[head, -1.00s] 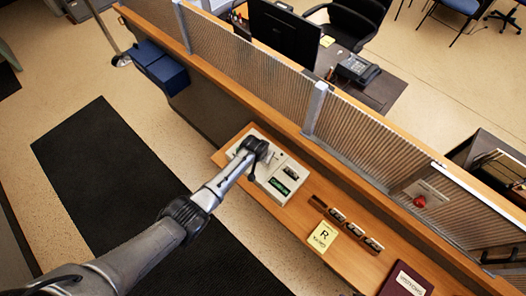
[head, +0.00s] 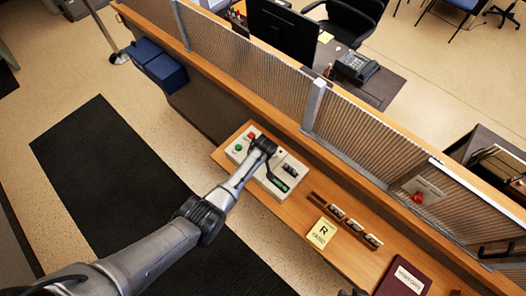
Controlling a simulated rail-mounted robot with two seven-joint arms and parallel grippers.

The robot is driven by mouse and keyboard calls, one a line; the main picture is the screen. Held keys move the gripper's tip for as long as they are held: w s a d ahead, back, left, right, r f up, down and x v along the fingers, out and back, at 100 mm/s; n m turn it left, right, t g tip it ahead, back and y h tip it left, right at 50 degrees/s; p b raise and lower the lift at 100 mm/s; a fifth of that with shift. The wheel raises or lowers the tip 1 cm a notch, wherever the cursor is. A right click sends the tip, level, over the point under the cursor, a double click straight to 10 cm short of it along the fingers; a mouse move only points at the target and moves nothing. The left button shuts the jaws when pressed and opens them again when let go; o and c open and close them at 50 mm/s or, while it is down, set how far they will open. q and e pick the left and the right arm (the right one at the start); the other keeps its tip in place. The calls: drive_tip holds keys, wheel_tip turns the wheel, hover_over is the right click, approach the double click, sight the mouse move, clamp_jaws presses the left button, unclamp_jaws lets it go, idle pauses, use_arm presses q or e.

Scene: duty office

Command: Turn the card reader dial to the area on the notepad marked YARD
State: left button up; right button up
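The card reader (head: 239,152) is a pale box on the wooden counter shelf, with a green and a red button at its left end, a dark part at its upper right and a lit green display (head: 278,184). My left gripper (head: 264,149) is over the middle of the box and hides what is under it, so I cannot make out the dial or whether the gripper touches it. Its fingers are too dark and small to tell open from shut. The yellow notepad (head: 321,232) lies to the right, marked with a large R and YARD.
A dark rack with several small stamp-like pieces (head: 354,224) lies right of the notepad. A dark red visitors book (head: 405,278) is at the lower right. A ribbed screen (head: 376,146) runs behind the shelf, with a red button on it.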

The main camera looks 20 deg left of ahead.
idle(0.4)
use_arm(q)
drive_tip(key=o, duration=0.6)
drive_tip(key=shift+c, duration=0.2)
drive_tip(key=o, duration=0.4)
drive_tip(key=shift+c, duration=0.2)
drive_tip(key=shift+r, duration=0.1)
drive_tip(key=shift+s+d+r+p, duration=0.1)
drive_tip(key=shift+s+r+p, duration=0.15)
drive_tip(key=shift+r, duration=0.35)
drive_tip(key=p+v, duration=0.1)
drive_tip(key=v, duration=1.1)
drive_tip(key=shift+r, duration=0.15)
drive_tip(key=shift+d, duration=0.1)
